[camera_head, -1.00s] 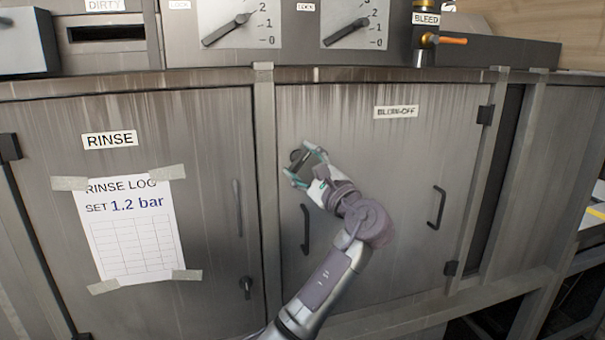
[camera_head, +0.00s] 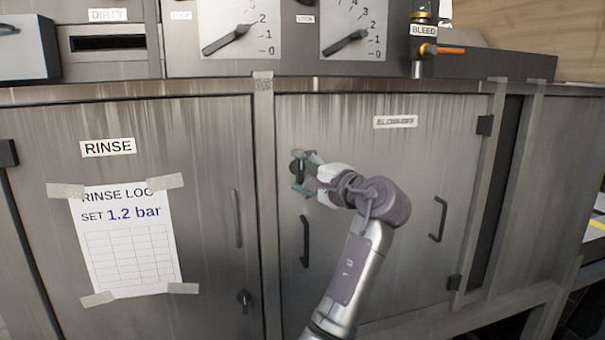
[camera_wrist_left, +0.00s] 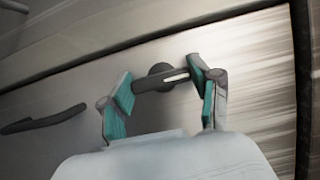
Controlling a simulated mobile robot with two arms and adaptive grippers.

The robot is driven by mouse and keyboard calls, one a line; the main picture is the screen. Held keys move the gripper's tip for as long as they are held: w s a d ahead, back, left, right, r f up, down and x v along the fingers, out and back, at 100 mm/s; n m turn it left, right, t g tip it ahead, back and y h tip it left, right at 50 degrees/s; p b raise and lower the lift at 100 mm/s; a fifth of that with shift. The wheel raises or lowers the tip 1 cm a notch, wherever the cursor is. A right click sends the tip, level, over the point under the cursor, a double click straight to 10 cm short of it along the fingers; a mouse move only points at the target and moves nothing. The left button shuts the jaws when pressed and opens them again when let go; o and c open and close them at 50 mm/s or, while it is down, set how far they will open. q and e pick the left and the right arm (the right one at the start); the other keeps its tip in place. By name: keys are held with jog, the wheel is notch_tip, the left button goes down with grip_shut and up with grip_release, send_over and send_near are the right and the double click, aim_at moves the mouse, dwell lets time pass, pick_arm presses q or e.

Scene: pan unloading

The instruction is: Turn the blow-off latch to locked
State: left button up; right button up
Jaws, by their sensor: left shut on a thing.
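The blow-off latch (camera_wrist_left: 160,80) is a dark turning handle on a round base, on the upper left of the grey door labelled BLOW-OFF (camera_head: 395,121). In the left wrist view its handle lies across between the two teal fingertips of my left gripper (camera_wrist_left: 165,90). The gripper is shut on the handle. In the head view my left gripper (camera_head: 302,174) is at the door face, and the latch (camera_head: 297,166) is partly hidden by the fingers. My right gripper is not in view.
A door handle (camera_head: 305,241) is just below the latch, and another (camera_head: 438,219) is at the right. The RINSE door (camera_head: 205,150) on the left carries a taped log sheet (camera_head: 128,240) and its own latch (camera_head: 244,298). Gauges (camera_head: 238,30) and an orange-handled bleed valve (camera_head: 445,50) are above.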

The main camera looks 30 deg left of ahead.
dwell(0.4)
pick_arm(q)
jog(key=o, duration=1.1)
jog(key=shift+o, duration=0.2)
jog(key=v, duration=1.2)
